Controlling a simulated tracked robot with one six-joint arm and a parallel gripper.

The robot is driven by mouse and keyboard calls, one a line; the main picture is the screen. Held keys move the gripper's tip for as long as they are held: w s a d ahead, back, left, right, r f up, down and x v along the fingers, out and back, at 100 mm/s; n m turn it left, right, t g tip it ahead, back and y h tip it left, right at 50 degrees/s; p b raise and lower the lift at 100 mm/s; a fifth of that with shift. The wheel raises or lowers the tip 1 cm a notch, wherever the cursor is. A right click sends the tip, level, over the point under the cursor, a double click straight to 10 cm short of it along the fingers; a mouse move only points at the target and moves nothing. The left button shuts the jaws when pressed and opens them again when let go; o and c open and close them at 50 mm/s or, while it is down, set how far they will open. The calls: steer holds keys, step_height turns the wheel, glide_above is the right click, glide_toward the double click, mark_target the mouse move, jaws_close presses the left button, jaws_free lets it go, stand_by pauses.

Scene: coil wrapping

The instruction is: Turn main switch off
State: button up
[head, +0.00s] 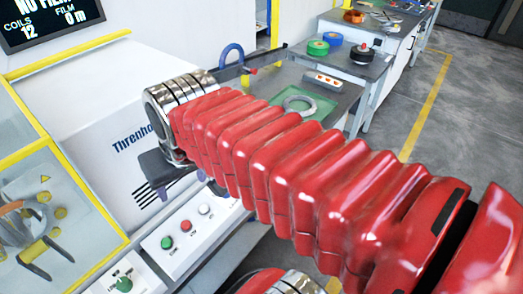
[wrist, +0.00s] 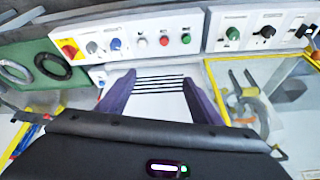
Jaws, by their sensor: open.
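The main switch (wrist: 68,48) is a red knob on a yellow plate. It sits at the left end of the white control panel (wrist: 128,28) in the wrist view; in the head view I cannot see it, and my arm covers that side. My gripper (wrist: 160,84) is open and empty, its two purple fingers apart in front of a white surface with black stripes. The switch is beyond and to the left of the fingers, not touched. In the head view my gripper (head: 160,168) is partly hidden by my red arm.
Beside the switch are a grey knob (wrist: 91,47), a blue knob (wrist: 114,43) and white, red (wrist: 164,41) and green (wrist: 186,39) buttons. A yellow-framed window (wrist: 290,65) is at right. A green mat (wrist: 30,62) with rings lies at left.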

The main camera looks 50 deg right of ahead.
steer(key=w+d+m+g+y, duration=0.15)
steer(key=w+d+m, duration=0.3)
steer(key=d, duration=0.45)
steer(key=w+d+m+g, duration=0.2)
steer(key=w+d+m, duration=0.3)
steer(key=d, duration=0.4)
steer(key=d+f+m+y, duration=0.1)
steer(key=d+f, duration=0.3)
steer(key=d, duration=0.6)
steer(key=d+f+m+g+y, duration=0.1)
steer(key=d+f+m, duration=0.3)
steer(key=d, duration=0.6)
steer(key=shift+w+d+f+y, duration=0.15)
steer(key=shift+f+y, duration=0.25)
steer(key=shift+y, duration=0.25)
steer(key=shift+f+m+g, duration=0.1)
steer(key=shift+m+g, duration=0.15)
steer(key=x, duration=1.3)
steer(key=shift+f, duration=0.3)
steer(key=c, duration=1.1)
